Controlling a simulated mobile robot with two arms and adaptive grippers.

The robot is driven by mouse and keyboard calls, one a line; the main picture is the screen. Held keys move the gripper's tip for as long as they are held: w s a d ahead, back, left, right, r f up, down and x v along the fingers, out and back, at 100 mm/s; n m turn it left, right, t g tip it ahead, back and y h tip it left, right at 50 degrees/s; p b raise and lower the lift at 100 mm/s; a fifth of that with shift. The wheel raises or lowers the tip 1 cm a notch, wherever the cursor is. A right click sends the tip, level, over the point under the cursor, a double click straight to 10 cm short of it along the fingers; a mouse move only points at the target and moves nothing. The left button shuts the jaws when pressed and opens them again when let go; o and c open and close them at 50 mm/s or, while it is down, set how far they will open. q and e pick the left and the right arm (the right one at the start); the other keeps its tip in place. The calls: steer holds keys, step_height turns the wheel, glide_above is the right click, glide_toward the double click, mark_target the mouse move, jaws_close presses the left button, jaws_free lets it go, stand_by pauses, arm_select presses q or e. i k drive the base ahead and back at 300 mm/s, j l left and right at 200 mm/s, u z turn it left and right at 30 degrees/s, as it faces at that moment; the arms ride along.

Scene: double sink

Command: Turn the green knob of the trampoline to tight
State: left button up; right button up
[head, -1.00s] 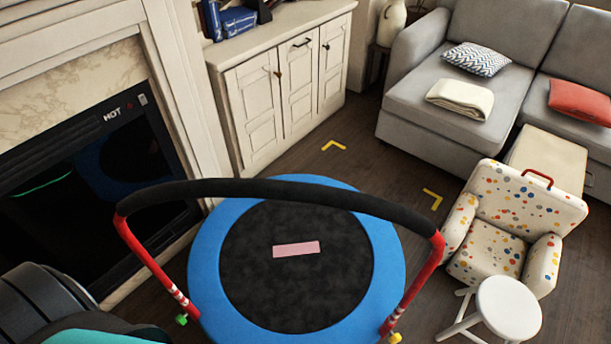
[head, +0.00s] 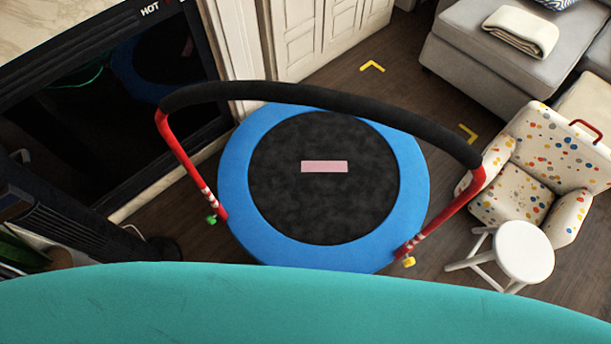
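A small trampoline (head: 235,160) with a blue rim and a black mat stands on the floor in the middle of the head view. A red handlebar frame with a black padded top bar (head: 310,96) arches over it. The green knob (head: 211,219) sits low on the left red post, beside white stripes. A yellow knob (head: 408,262) sits low on the right red post. Whether the green knob is tight or loose cannot be told. Neither of my grippers is in view.
A large teal surface (head: 300,300) fills the bottom of the view, in front of the trampoline. A dark fireplace (head: 90,110) and a black object (head: 70,215) stand left. A white stool (head: 523,252) and spotted armchair (head: 515,190) stand right. Yellow corner marks lie on the floor behind.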

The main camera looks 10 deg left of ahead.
mark_target(209, 219)
steer(key=k+u, duration=0.5)
steer(key=u, duration=0.25)
steer(key=k+j+u, duration=0.1)
steer(key=u, duration=0.25)
steer(key=k, duration=0.1)
